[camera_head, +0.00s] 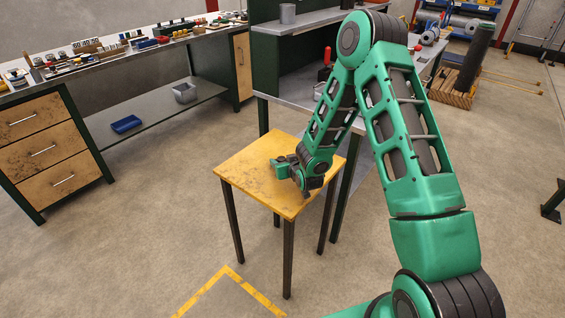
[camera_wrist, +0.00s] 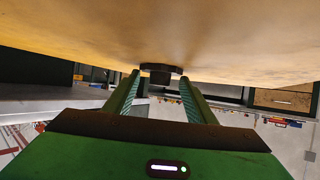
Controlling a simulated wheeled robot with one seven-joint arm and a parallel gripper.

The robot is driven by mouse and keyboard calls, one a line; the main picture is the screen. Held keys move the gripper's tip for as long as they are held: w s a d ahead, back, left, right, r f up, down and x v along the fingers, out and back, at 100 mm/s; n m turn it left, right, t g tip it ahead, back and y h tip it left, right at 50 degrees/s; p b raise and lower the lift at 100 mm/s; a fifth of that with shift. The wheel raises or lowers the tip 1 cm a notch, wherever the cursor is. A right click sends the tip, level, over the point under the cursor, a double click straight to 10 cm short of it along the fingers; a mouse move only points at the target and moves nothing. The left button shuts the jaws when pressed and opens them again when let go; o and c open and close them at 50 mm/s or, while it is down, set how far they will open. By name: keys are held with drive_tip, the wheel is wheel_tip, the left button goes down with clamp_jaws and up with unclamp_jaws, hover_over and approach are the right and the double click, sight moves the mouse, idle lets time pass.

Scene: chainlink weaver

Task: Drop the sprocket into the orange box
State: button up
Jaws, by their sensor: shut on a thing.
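The sprocket (camera_wrist: 161,70) shows in the wrist view as a dark, flat disc with a thicker hub. It sits between the two green fingers of my gripper (camera_wrist: 161,80), which is shut on it. The sprocket is against or very close to the yellow tabletop; I cannot tell whether it touches. In the head view my gripper (camera_head: 284,167) is low over the yellow table (camera_head: 245,170), and the sprocket cannot be made out there. I cannot make out an orange box in either view.
A long workbench (camera_head: 125,60) with drawers and many small parts stands at the left. A blue bin (camera_head: 126,124) and a grey bin (camera_head: 185,92) rest on its lower shelf. A green-framed bench (camera_head: 295,97) stands behind the table. Yellow tape (camera_head: 229,275) marks the open floor in front.

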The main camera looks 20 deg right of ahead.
drive_tip(key=o, duration=1.4)
drive_tip(key=v, duration=1.1)
drive_tip(key=shift+s+r, duration=0.1)
drive_tip(key=shift+s+d+r, duration=0.2)
drive_tip(key=shift+s, duration=0.15)
